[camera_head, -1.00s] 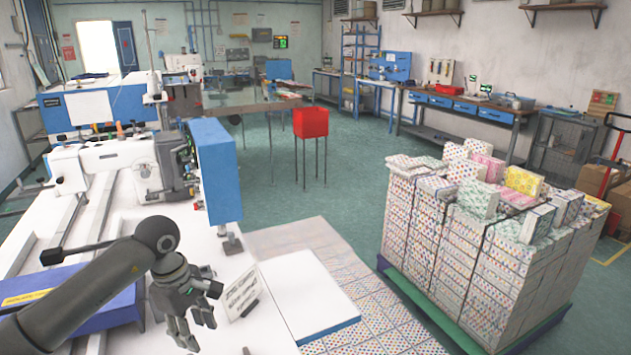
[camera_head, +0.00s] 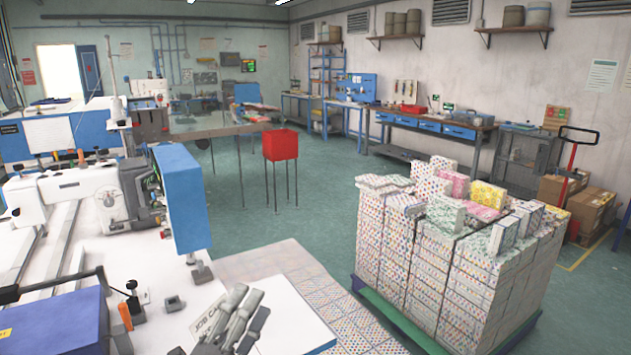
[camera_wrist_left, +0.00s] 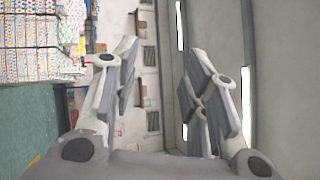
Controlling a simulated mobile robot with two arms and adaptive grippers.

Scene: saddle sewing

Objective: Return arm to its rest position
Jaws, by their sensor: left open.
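My left gripper (camera_head: 238,318) shows at the bottom of the head view, over the white table (camera_head: 150,262) near a card that reads "JOB CA". Its fingers point up and stand apart, with nothing between them. In the left wrist view the gripper (camera_wrist_left: 165,95) is also open and empty, facing the wall and ceiling. Most of the left arm is below the head view. My right gripper is not in view.
A sewing machine with a blue box (camera_head: 182,198) stands on the table at left. A strapped stack of patterned boxes (camera_head: 410,245) sits on a green-blue pallet at right. A red bin (camera_head: 281,145) stands on thin legs behind. Green floor between them is clear.

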